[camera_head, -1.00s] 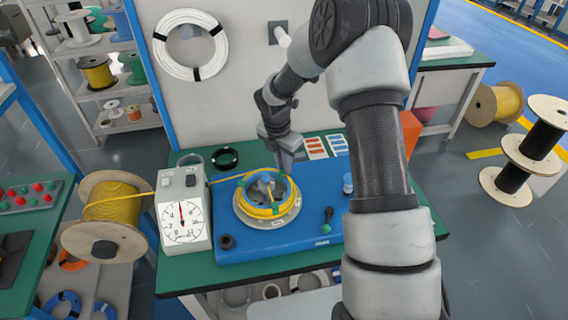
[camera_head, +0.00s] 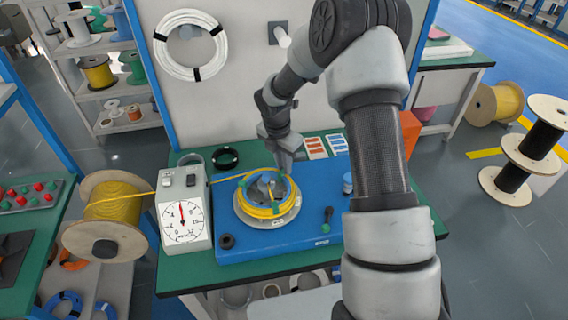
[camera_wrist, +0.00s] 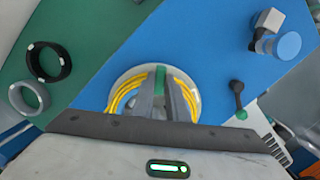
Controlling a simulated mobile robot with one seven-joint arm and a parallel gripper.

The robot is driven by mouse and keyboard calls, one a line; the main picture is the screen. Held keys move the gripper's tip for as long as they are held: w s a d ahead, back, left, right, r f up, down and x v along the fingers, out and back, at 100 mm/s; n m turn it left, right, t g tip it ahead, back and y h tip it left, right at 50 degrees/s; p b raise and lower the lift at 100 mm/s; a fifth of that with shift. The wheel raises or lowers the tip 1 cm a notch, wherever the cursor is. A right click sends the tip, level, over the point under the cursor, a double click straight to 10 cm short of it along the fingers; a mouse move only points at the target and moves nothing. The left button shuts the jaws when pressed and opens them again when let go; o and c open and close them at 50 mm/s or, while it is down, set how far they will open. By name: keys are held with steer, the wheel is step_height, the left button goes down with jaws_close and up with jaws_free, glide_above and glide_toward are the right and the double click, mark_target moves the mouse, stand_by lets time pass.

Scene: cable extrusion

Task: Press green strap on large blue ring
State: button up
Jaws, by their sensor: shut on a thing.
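A green strap (camera_wrist: 159,80) stands between the fingers of my gripper (camera_wrist: 166,98) in the wrist view. My gripper is shut on the strap, at the wound coil. In the head view my gripper (camera_head: 286,165) is low at the far side of the yellow coil (camera_head: 260,211), and the strap is too small to make out there. The yellow coil sits around a grey hub on a round pale plate on the blue machine (camera_head: 320,210). The coil also shows on both sides of my fingers in the wrist view (camera_wrist: 123,95). The wound ring looks yellow, not blue.
A grey box with a dial (camera_head: 184,212) stands left of the machine, and a yellow cable runs past it from a spool (camera_head: 105,215). A black ring (camera_head: 225,158) lies behind. A small lever (camera_head: 327,216) stands at the machine's right. Blue coils (camera_head: 62,304) lie on a lower shelf.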

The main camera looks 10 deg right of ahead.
steer(key=shift+s+f, duration=0.1)
steer(key=shift+f, duration=0.1)
steer(key=o, duration=0.9)
steer(key=shift+r, duration=0.1)
steer(key=shift+r+p, duration=0.5)
steer(key=shift+r, duration=0.05)
step_height(320, 180, up, 7)
steer(key=p, duration=0.5)
